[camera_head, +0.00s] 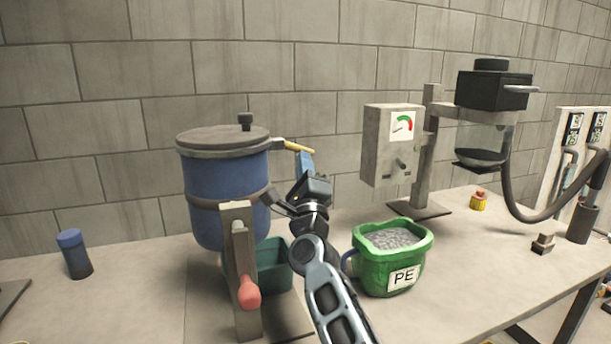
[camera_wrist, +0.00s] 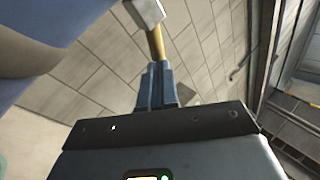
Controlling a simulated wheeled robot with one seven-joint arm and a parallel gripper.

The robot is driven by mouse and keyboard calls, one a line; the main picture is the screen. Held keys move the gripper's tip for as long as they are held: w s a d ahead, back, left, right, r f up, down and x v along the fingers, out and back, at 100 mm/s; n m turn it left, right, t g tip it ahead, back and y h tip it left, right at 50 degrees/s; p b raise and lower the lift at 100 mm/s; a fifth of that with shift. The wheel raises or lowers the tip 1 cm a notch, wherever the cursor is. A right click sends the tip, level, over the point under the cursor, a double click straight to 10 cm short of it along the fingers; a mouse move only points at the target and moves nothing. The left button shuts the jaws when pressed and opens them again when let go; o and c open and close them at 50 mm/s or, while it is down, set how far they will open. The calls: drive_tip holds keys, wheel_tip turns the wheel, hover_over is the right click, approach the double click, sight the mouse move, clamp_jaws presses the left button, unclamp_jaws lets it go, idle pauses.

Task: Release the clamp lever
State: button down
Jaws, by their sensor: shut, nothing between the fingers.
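The clamp lever (camera_head: 299,146) is a short yellow-brown rod. It sticks out to the right from the grey band at the lid rim of the blue drum (camera_head: 222,190). In the wrist view the lever (camera_wrist: 157,43) runs from a pale block (camera_wrist: 145,12) down to my fingertips. My gripper (camera_head: 305,156) has its blue fingers pointing up at the lever's outer end. The fingers are shut with nothing between them, and they also show in the wrist view (camera_wrist: 155,68). The tips are at or very near the lever; I cannot tell whether they touch.
A post with a red-handled lever (camera_head: 248,291) stands before the drum, and a teal bin (camera_head: 272,265) sits below it. A green PE bucket (camera_head: 391,263) of grey granules is to the right. A gauge box (camera_head: 390,150) stands behind. A dark blue-capped cylinder (camera_head: 74,254) is left.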

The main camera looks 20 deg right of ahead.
drive_tip(key=shift+w, duration=0.1)
idle(0.3)
drive_tip(key=shift+d+r+n+t+y+b, duration=0.3)
drive_tip(key=shift+d+r+n+y+b, duration=0.35)
drive_tip(key=shift+b, duration=0.65)
drive_tip(key=shift+a+n, duration=0.15)
drive_tip(key=shift+n, duration=0.1)
